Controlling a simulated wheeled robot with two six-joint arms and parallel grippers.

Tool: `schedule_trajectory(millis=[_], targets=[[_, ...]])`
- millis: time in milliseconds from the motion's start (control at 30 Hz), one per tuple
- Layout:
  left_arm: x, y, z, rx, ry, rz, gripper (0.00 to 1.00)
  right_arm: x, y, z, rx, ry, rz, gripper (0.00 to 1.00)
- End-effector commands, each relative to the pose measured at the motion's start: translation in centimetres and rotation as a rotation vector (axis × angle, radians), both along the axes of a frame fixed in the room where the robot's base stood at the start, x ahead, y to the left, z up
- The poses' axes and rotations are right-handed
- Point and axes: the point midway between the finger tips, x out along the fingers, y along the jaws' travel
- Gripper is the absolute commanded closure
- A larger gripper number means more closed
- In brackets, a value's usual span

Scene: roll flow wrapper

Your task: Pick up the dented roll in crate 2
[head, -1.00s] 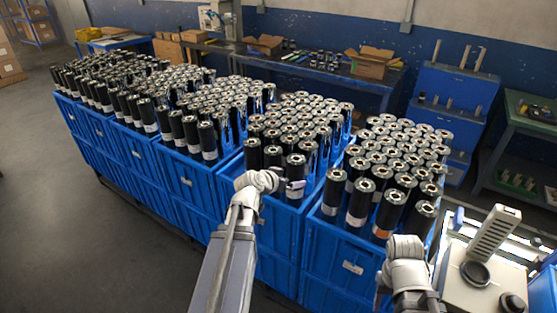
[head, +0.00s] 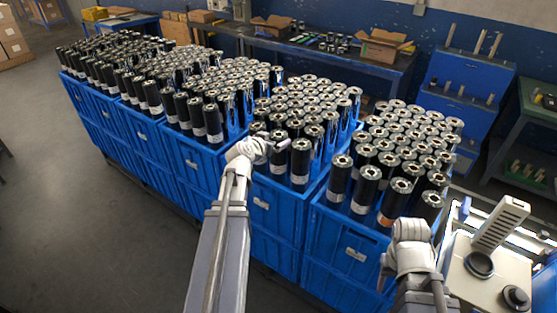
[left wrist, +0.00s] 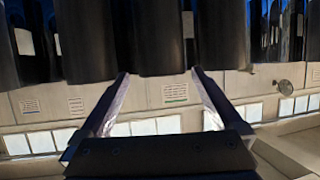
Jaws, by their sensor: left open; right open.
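Black rolls with pale end caps stand upright in a row of blue crates. No number or dent can be made out, so I cannot tell which is crate 2 or the dented roll. My left gripper (head: 283,145) is open at the front row of the second crate from the right (head: 275,207), near its front rolls (head: 301,160). In the left wrist view, its spread fingers (left wrist: 160,75) point at the lower part of a dark roll (left wrist: 160,35), with nothing held. My right gripper (head: 384,268) is in front of the rightmost crate (head: 340,245), its fingers mostly hidden.
More roll-filled crates (head: 190,160) run off to the left, close together. A pale machine (head: 490,262) stands at the right. A workbench with cardboard boxes (head: 385,46) is behind the crates. The grey floor (head: 60,210) at the left is clear.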

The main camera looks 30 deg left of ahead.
Motion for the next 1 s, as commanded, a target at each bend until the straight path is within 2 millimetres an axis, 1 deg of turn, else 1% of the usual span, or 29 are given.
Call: schedule_trajectory(millis=[100,300,533,567,1000], targets=[[1.6,0.4,-1.0,0.0,0.0,-0.001,0.0,0.0,0.0,-1.0,0.0,0.0,0.0,0.5],[4.1,0.7,-2.0,0.001,0.0,-0.001,0.0,0.0,0.0,-2.0,0.0,0.0,-0.001,0.5],[4.2,0.6,-1.9,0.0,0.0,0.0,0.0,0.0,0.0,-1.9,0.0,0.0,-0.001,0.5],[4.2,0.6,-1.9,0.0,0.0,0.0,0.01,0.0,0.0,-1.9,0.0,0.0,-0.001,0.5],[4.2,0.6,-1.9,0.0,0.0,0.0,0.51,0.0,0.0,-2.0,0.0,0.0,-0.001,0.5]])
